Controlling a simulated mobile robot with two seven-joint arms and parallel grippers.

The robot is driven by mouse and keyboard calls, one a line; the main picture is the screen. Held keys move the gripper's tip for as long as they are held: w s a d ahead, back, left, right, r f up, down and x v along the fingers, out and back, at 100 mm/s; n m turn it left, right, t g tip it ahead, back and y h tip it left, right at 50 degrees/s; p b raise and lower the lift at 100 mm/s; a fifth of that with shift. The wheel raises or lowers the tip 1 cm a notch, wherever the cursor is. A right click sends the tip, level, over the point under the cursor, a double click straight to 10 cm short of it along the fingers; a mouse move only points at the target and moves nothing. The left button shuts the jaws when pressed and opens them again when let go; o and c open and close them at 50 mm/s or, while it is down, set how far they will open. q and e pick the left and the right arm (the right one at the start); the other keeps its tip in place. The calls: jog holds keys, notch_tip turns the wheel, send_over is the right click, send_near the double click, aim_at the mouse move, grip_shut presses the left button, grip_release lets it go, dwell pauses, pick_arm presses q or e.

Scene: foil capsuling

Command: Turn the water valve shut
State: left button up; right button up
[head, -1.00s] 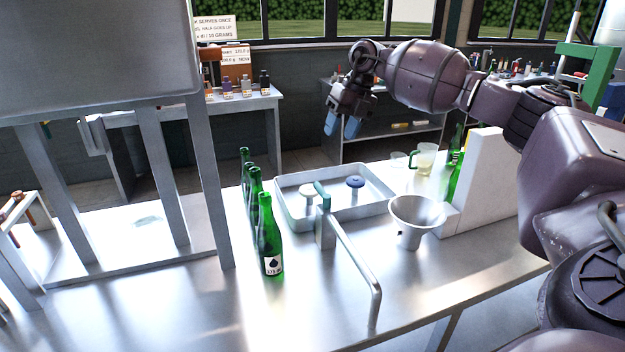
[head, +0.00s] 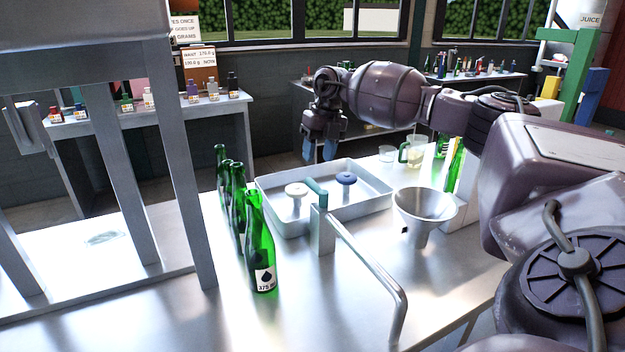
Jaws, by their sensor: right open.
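A blue round knob (head: 346,179) and a white round knob (head: 296,189) stand on short stems in a shallow metal tray (head: 378,202). A metal post (head: 322,230) at the tray's near side carries a teal lever (head: 316,192) and a long bent pipe (head: 378,272). I cannot tell for sure which of these is the water valve. My right gripper (head: 320,151) has blue fingertips pointing down, apart and empty. It hangs above the tray's far side, beyond the blue knob, touching nothing I can see. My left gripper is out of view.
Several green bottles (head: 262,245) stand left of the tray. A metal funnel (head: 424,207) and a glass jug (head: 412,155) stand to its right. A grey metal frame (head: 180,150) rises at left. The front of the steel table is clear.

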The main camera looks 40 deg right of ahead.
aim_at(313, 181)
jog(key=f, duration=0.2)
jog(key=a+f, duration=0.1)
jog(key=f, duration=0.4)
jog(key=shift+w+a, duration=0.15)
jog(key=shift+w, duration=0.1)
grip_shut()
